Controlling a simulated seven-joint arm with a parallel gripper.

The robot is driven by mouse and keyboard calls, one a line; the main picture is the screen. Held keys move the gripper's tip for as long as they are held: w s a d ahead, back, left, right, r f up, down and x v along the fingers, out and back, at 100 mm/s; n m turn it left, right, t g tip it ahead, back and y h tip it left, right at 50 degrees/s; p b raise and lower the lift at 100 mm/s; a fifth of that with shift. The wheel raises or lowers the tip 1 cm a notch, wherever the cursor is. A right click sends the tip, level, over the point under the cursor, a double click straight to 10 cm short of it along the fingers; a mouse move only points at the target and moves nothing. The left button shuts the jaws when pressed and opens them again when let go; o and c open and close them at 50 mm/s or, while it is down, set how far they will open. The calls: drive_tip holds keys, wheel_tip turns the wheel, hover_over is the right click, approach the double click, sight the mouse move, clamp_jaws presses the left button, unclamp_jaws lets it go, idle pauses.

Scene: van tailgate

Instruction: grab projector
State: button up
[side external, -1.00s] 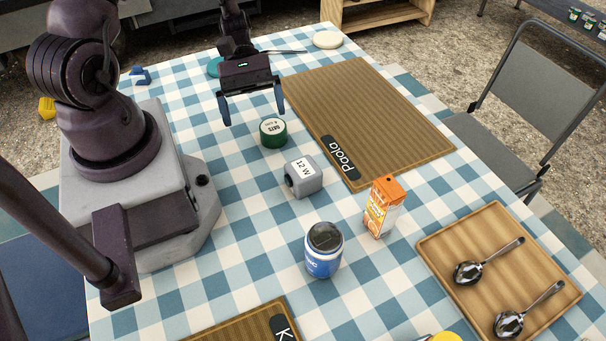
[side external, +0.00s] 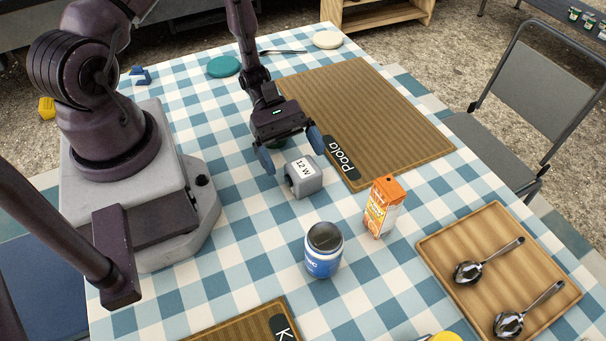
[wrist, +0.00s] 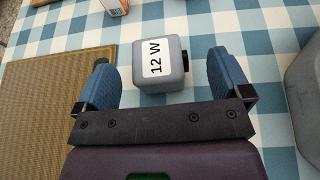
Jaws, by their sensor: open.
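The projector is a small grey box (side external: 304,178) with a white "12 W" label and a dark round lens on one side. It stands on the checked tablecloth in the middle of the side external view. In the wrist view the projector (wrist: 161,65) lies between and just ahead of the two blue fingertips. My gripper (side external: 292,154) is open, with its fingers spread beside and above the projector's back end. I cannot tell whether either finger touches it. In the wrist view my gripper (wrist: 164,82) holds nothing.
The "Paola" placemat (side external: 375,105) lies close to the right. Open cloth surrounds the projector's front and left.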

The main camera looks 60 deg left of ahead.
sight(300, 167)
drive_tip(key=shift+x, duration=1.95)
drive_tip(key=shift+f, duration=0.15)
drive_tip(key=c, duration=1.1)
drive_tip(key=shift+c, duration=0.2)
